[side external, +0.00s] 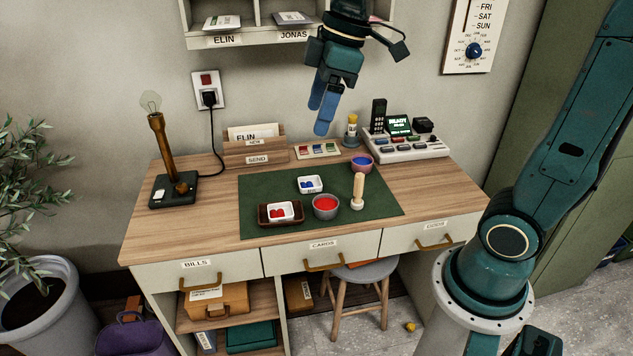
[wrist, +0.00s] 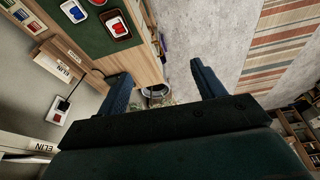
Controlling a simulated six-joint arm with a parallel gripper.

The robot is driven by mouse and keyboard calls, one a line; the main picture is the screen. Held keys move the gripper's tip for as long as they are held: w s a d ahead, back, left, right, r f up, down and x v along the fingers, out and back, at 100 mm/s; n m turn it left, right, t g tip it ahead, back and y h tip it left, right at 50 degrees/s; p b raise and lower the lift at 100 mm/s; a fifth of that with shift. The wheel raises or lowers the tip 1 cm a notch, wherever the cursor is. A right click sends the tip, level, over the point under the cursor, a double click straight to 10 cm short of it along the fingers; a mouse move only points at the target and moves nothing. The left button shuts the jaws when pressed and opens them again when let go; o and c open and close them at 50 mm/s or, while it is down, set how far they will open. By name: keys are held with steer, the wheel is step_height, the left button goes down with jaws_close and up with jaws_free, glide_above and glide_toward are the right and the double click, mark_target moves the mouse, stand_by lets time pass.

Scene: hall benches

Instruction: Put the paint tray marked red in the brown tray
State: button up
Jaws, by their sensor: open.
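The brown tray (side external: 263,215) lies at the front left of the green mat. The white paint tray with red in it (side external: 285,210) sits inside the brown tray. Both also show near the top of the wrist view, the brown tray (wrist: 102,20) around the white paint tray (wrist: 117,23). A second white paint tray with blue in it (side external: 310,184) lies apart, behind it on the mat; it also shows in the wrist view (wrist: 73,11). My gripper (side external: 318,119) is open and empty, raised well above the back of the desk, touching neither tray.
On the green mat (side external: 262,186) stand a grey bowl of red (side external: 325,206), a bowl of blue (side external: 362,162) and an upright wooden-handled tool (side external: 358,190). A lamp (side external: 165,160) stands left. A device with a handset (side external: 408,145) stands back right. A shelf hangs above.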

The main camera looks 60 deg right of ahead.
steer(key=s+d+f+m+t+h, duration=0.1)
steer(key=s+d+f+m+t, duration=0.1)
steer(key=s+m, duration=0.6)
steer(key=s+f+t, duration=0.1)
steer(key=s, duration=0.5)
steer(key=shift+d+h, duration=0.3)
steer(key=shift+h, duration=0.1)
